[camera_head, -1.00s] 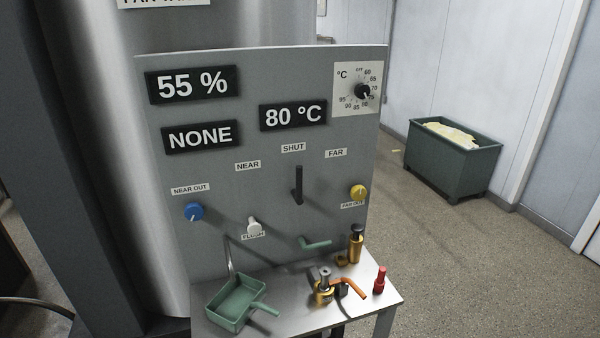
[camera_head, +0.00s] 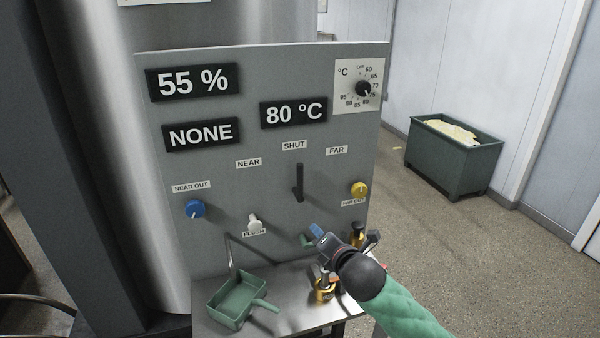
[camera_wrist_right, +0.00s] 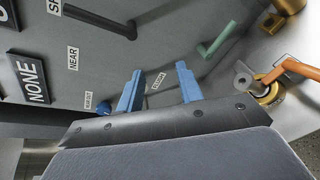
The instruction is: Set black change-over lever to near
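The black change-over lever (camera_head: 298,182) is on the grey panel in the head view. It stands upright under the SHUT label (camera_head: 294,145). The NEAR label (camera_head: 248,163) is to its left and the FAR label (camera_head: 337,151) to its right. My right gripper (camera_head: 317,232) is below the lever, in front of the panel's lower part and apart from the lever. In the right wrist view its two blue fingers (camera_wrist_right: 158,88) are spread with nothing held between them. My left gripper is not in view.
A blue knob (camera_head: 195,209), a white FLUSH knob (camera_head: 255,221) and a yellow knob (camera_head: 359,189) stick out of the panel. A green handle (camera_wrist_right: 219,40) is near my right gripper. Below, a steel shelf (camera_head: 282,322) holds a green scoop tray (camera_head: 237,300) and brass fittings (camera_head: 324,291).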

